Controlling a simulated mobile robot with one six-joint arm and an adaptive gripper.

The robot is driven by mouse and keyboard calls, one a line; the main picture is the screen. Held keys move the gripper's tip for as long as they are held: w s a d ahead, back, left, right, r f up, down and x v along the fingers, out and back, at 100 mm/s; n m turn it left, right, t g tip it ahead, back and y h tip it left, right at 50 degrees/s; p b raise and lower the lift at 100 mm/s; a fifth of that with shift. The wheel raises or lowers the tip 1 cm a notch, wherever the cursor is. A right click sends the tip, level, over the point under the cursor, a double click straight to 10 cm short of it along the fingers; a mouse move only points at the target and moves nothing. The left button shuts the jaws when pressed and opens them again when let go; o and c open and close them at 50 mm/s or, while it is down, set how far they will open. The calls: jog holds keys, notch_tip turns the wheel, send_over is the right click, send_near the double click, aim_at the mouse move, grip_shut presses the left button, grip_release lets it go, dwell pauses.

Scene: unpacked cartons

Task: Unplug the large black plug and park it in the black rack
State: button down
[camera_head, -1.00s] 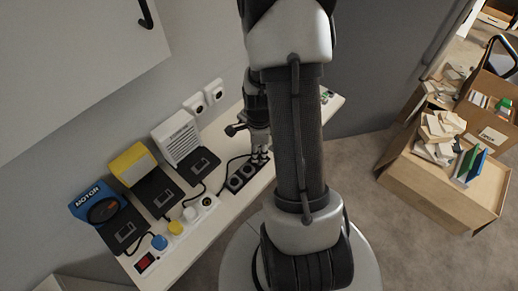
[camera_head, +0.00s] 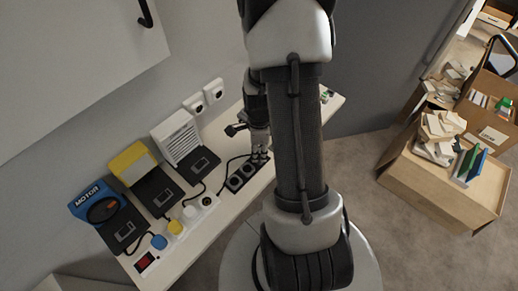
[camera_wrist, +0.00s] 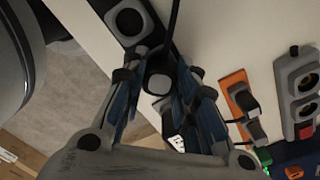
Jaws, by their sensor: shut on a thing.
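The black rack (camera_head: 233,184) lies along the front edge of the bench, with round wells in its top. My gripper (camera_head: 260,158) points down at its far end. In the wrist view my gripper (camera_wrist: 160,88) is shut on the large black plug (camera_wrist: 158,84), which has a pale square face and a black cable. The plug is in line with the rack (camera_wrist: 105,5), over or in its end. Whether it is fully seated is hidden by the fingers. The white power strip (camera_head: 183,234) carries blue, yellow and white plugs and a red switch.
Behind the strips stand a blue motor unit (camera_head: 92,199), a yellow-topped unit (camera_head: 128,160) and a white vented unit (camera_head: 178,135). In the wrist view an orange block (camera_wrist: 236,84) and a grey socket block (camera_wrist: 298,82) lie beside the gripper.

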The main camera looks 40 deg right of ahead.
jog(key=shift+f, duration=0.1)
jog(key=c, duration=1.2)
grip_release()
notch_tip(320, 180, up, 12)
